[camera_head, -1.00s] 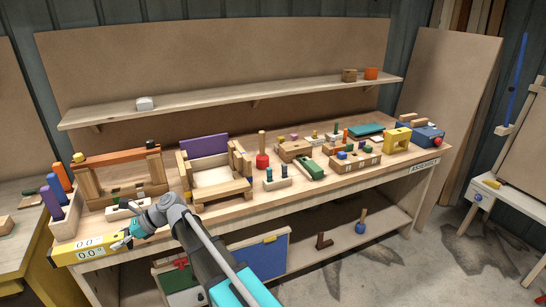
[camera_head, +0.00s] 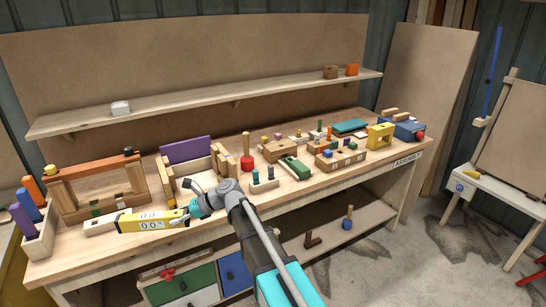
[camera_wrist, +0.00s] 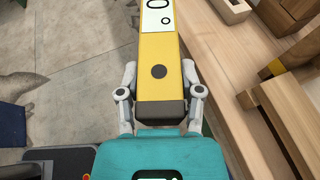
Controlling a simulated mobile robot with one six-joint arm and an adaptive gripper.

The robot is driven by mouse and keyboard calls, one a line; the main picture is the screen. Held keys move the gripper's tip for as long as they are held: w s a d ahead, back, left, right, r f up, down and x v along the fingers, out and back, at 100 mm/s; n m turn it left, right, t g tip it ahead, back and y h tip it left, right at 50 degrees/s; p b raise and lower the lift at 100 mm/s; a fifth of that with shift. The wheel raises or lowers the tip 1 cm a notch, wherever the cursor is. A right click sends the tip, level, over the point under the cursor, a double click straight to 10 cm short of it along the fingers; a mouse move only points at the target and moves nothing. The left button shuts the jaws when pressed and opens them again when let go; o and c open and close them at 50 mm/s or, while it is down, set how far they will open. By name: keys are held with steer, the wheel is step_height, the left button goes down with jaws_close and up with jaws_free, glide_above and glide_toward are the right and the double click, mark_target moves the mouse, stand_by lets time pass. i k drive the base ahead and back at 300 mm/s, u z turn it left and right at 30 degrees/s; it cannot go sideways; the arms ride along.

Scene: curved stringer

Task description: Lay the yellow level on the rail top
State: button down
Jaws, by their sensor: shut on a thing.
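The yellow level (camera_head: 170,217) with white display windows is held out to the left, in front of a wooden frame near the bench's front edge. My gripper (camera_head: 192,209) is shut on the level's right end. In the wrist view the gripper's fingers (camera_wrist: 159,92) press on both sides of the level (camera_wrist: 158,48), near its dark end cap. The orange-brown rail (camera_head: 98,165) crosses the top of the wooden frame, behind and above the level. A small yellow knob and a dark knob stand at the rail's ends.
An open wooden box with a purple panel (camera_head: 188,149) stands right of the frame. A rack of coloured pegs (camera_head: 38,238) stands at the left end of the bench (camera_head: 225,229). Several blocks and toys crowd the bench's right half. A shelf (camera_head: 220,97) runs behind.

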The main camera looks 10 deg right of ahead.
mark_target(92, 164)
steer(key=z, duration=0.25)
steer(key=i, duration=0.2)
steer(key=z, duration=2.8)
steer(key=k, duration=0.5)
steer(key=z, duration=0.05)
